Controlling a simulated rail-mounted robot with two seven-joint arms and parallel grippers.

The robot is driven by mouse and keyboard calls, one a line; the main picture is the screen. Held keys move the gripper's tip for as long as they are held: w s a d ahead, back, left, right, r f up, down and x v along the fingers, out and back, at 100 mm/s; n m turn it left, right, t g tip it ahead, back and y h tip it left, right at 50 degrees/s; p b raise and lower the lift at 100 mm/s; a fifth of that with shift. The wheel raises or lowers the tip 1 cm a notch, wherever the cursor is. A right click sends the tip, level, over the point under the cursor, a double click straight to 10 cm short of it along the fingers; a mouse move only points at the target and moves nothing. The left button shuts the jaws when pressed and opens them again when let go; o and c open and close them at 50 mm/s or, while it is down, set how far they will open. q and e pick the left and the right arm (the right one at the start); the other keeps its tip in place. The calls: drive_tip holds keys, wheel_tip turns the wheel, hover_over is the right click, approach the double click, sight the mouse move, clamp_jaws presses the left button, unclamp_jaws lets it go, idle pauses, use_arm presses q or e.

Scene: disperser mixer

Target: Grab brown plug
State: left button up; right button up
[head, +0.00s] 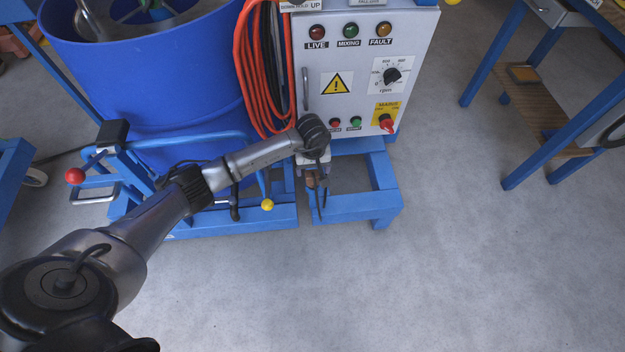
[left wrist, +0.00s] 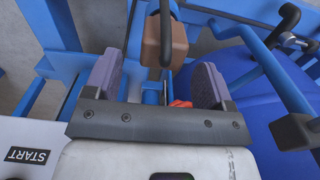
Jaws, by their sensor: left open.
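The brown plug (left wrist: 165,42) is a blocky piece in the upper middle of the left wrist view, with a dark cable (left wrist: 165,18) running in front of it. In the head view a small brown part of it (head: 310,180) shows just under my left wrist, mostly hidden. My left gripper (left wrist: 156,76) is open. Its two purple-grey fingers stand apart, with the plug beyond the gap between them and no clear contact. My right gripper is not in view.
The control box stands on a blue frame (head: 350,207). Orange and black cables (head: 255,80) hang on its left side. The floor in front is clear.

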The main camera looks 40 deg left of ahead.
sight(312, 172)
use_arm(q)
drive_tip(key=f+b, duration=0.1)
drive_tip(key=f, duration=0.1)
drive_tip(key=f+b, duration=0.1)
drive_tip(key=f, duration=0.1)
drive_tip(key=shift+s+d+f, duration=0.1)
drive_tip(key=shift+s+f, duration=0.1)
drive_tip(key=shift+f, duration=0.05)
drive_tip(key=c, duration=1.1)
